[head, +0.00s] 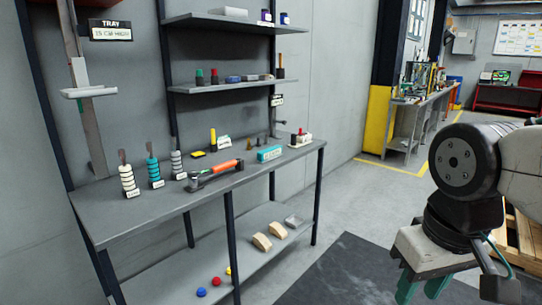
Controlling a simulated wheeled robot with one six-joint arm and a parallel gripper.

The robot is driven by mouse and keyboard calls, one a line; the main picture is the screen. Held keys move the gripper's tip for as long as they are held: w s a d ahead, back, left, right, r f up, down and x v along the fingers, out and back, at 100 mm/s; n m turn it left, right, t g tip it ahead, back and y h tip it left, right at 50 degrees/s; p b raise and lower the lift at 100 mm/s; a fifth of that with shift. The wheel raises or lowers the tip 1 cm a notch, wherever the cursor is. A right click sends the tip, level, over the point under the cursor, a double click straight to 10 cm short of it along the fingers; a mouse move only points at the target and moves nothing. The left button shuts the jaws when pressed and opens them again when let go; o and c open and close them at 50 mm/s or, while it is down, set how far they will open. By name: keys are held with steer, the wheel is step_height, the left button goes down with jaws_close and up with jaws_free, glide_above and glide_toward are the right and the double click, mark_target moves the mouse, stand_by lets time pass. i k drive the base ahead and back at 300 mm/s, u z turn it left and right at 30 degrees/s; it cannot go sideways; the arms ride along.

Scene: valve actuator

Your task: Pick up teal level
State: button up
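A teal block-shaped object (269,153), which looks like the teal level, lies on the bench top (130,218) towards its right end. It has a pale label on its front face. My gripper (420,288) is at the lower right, well away from the bench, and points down. Its two teal fingers stand apart with nothing seen between them. The fingertips are near the bottom edge of the picture.
An orange and black tool (214,174) lies left of the teal object. A white block with a red part (300,139) stands to its right. Stacked-ring posts (128,180) stand at the left. Shelves (222,85) overhang the bench's back. The floor (340,215) between bench and gripper is clear.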

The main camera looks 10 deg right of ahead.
mark_target(265, 155)
steer(key=z, duration=0.05)
steer(key=i, duration=2.5)
steer(key=z, duration=0.4)
